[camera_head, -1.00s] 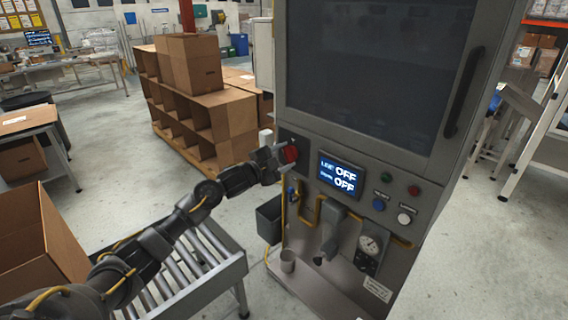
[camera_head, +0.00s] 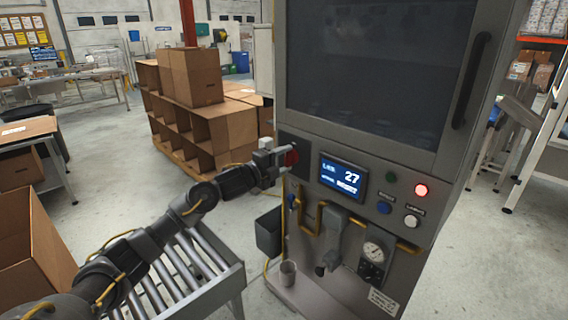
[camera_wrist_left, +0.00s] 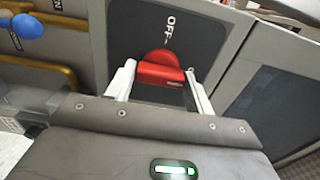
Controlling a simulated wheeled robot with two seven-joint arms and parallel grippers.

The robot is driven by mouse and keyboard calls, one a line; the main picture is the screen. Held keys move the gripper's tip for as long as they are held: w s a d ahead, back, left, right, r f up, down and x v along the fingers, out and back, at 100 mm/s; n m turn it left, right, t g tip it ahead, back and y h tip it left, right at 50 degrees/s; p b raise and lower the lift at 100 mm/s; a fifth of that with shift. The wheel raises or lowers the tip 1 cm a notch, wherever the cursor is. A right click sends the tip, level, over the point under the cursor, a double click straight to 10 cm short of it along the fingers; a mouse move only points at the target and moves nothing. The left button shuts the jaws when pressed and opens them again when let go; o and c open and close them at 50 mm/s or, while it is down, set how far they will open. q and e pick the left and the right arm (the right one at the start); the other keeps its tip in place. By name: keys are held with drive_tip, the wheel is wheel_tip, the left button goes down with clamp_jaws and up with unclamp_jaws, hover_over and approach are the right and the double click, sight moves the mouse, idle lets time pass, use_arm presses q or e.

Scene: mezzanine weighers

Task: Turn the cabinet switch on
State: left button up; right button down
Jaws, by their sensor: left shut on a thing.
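The grey cabinet (camera_head: 330,128) stands in the middle of the head view. Its red rotary switch (camera_head: 291,157) is on the left of its front panel. My left gripper (camera_head: 283,158) is at the switch. In the left wrist view, my left gripper (camera_wrist_left: 160,85) has its two white fingers on either side of the red switch handle (camera_wrist_left: 160,74), shut on it. An "OFF" label shows on the dark plate (camera_wrist_left: 190,45) beyond the handle. The cabinet's display (camera_head: 343,176) is lit and reads 27. A red lamp (camera_head: 421,190) is lit. My right gripper is not in view.
A roller conveyor (camera_head: 215,275) stands in front of the cabinet at the left, under my left arm. Cardboard boxes (camera_head: 200,75) are stacked behind. A gauge (camera_head: 373,252) and a cup (camera_head: 288,272) are low on the cabinet.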

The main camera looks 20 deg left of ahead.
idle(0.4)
use_arm(q)
drive_tip(key=o, duration=1)
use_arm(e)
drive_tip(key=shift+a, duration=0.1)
use_arm(q)
drive_tip(key=shift+s, duration=0.1)
drive_tip(key=b+v, duration=0.2)
drive_tip(key=v, duration=0.8)
drive_tip(key=shift+s+a, duration=0.2)
drive_tip(key=shift+s, duration=0.1)
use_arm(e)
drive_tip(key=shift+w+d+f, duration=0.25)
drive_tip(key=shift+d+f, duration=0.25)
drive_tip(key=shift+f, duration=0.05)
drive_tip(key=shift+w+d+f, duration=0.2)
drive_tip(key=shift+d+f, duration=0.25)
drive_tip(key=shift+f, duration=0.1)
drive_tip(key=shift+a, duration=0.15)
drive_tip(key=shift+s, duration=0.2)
